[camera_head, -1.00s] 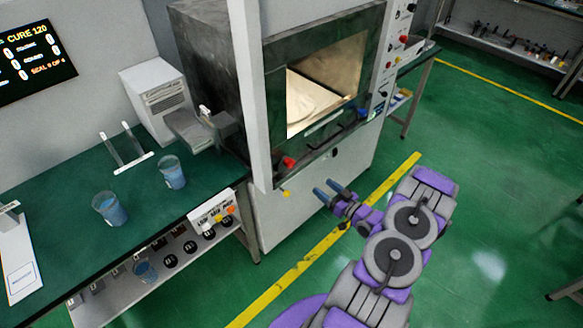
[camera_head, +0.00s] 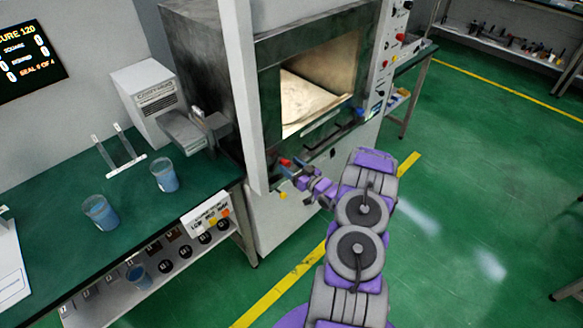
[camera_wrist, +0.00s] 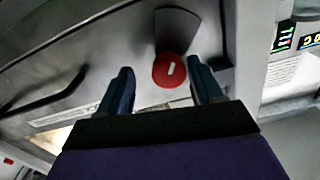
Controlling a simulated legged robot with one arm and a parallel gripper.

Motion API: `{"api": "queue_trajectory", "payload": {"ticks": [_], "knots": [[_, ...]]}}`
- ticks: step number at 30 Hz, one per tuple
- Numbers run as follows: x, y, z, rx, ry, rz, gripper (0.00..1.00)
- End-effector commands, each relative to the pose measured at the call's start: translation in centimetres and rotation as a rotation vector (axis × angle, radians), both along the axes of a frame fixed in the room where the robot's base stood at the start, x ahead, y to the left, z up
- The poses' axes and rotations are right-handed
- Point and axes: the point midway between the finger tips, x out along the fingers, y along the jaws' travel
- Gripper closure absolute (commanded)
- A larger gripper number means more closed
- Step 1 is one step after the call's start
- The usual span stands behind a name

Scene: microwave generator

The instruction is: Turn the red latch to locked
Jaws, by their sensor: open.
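The red latch (camera_wrist: 169,70) is a round red knob with a white mark, on the grey front of the microwave generator (camera_head: 273,110). In the wrist view it lies ahead of and between my two blue fingertips. My gripper (camera_wrist: 160,88) is open, with one finger on each side of the latch in the picture. I cannot tell whether either finger touches it. In the head view my gripper (camera_head: 290,170) is at the lower left of the machine's front, and the red latch (camera_head: 284,161) shows just beyond the fingertips, partly hidden.
The machine's lit chamber (camera_head: 318,88) is visible above. A pale vertical post (camera_head: 243,95) stands just left of the latch. A green bench (camera_head: 130,215) with blue-filled cups (camera_head: 163,174) is at the left. Green floor (camera_head: 470,190) is free at the right.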

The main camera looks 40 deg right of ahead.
Motion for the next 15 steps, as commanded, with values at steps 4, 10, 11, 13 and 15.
{"api": "queue_trajectory", "payload": {"ticks": [4,10,11,13,15], "knots": [[0.49,0.3,0.15,-0.002,0.0,0.0,0.34],[0.45,-0.17,-0.12,0.006,0.0,0.0,0.34],[0.45,-0.22,-0.17,0.007,0.001,0.0,0.35],[0.44,-0.25,-0.2,0.007,0.002,0.0,0.42],[0.43,-0.27,-0.19,0.007,0.001,0.0,0.49]]}}
